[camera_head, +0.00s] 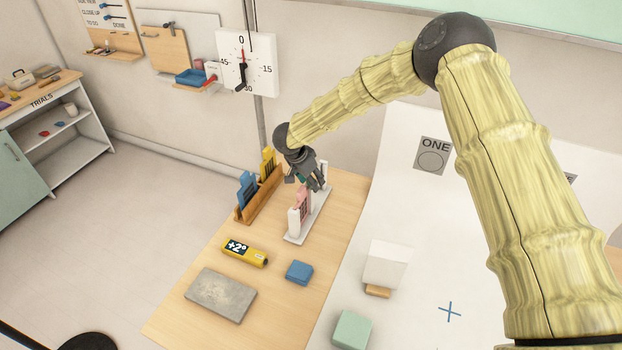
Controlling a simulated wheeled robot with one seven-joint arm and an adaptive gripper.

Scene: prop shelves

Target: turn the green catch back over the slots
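A white rack (296,239) stands on the wooden table with upright white posts and a pink piece (303,203) in it. My gripper (312,181) is over the far part of this rack, pointing down, close to the pink piece. A small green-teal bit (302,178) shows between the gripper's dark fingers and may be the green catch. The fingers hide most of it, so I cannot tell how it is turned or whether I touch it. The slots are too small to make out. I cannot tell whether the fingers are open or shut.
A brown wooden rack (270,192) with blue and yellow pieces stands just left of the white rack. A yellow device (244,253), a blue block (299,272) and a grey slab (220,294) lie nearer on the table. White and green blocks stand to the right.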

